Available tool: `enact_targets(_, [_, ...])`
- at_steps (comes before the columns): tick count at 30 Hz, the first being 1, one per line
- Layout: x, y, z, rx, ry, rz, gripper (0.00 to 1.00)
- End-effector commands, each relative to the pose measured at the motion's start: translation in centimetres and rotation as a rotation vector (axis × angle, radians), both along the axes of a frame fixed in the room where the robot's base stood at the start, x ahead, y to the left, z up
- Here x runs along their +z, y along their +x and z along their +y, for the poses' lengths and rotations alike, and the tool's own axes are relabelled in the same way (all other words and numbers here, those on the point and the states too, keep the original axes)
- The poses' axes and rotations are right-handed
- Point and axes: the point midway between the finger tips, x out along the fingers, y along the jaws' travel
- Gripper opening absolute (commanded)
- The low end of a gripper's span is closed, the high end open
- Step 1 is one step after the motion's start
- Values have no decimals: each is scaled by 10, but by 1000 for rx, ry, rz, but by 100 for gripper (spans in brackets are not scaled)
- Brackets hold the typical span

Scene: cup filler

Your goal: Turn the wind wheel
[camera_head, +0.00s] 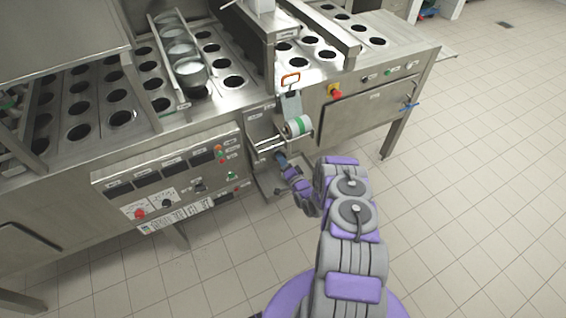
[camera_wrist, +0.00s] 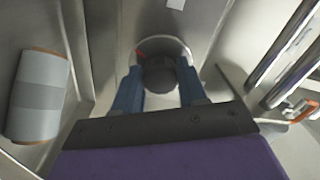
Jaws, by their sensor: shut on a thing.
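The wind wheel (camera_wrist: 150,43) is a round metal disc with a pale rim and a red mark at its upper left in the wrist view. A dark round knob (camera_wrist: 160,74) stands out from it. My gripper (camera_wrist: 160,88) has a blue finger on each side of the knob and is shut on it. The fingers hide part of the knob's sides. The wheel is too hidden to make out there.
The roll (camera_wrist: 38,95) lies close to the left of my gripper in the wrist view. Metal bars (camera_wrist: 285,55) and an orange-handled part (camera_wrist: 303,112) are at the right. The control panel (camera_head: 170,185) is left of my arm. Tiled floor (camera_head: 480,190) at the right is clear.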

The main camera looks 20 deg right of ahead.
Motion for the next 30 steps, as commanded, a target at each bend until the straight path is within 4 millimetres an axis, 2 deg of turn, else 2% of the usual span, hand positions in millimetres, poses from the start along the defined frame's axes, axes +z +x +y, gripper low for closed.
enact_targets(9, [-2, -1, -2, -5, 81, 8, 11])
enact_targets(22, [-2, -1, -2, -6, 87, 8, 11])
enact_targets(23, [-2, -1, -2, -6, 87, 8, 43])
enact_targets(30, [0, -1, -1, -4, 87, 5, 66])
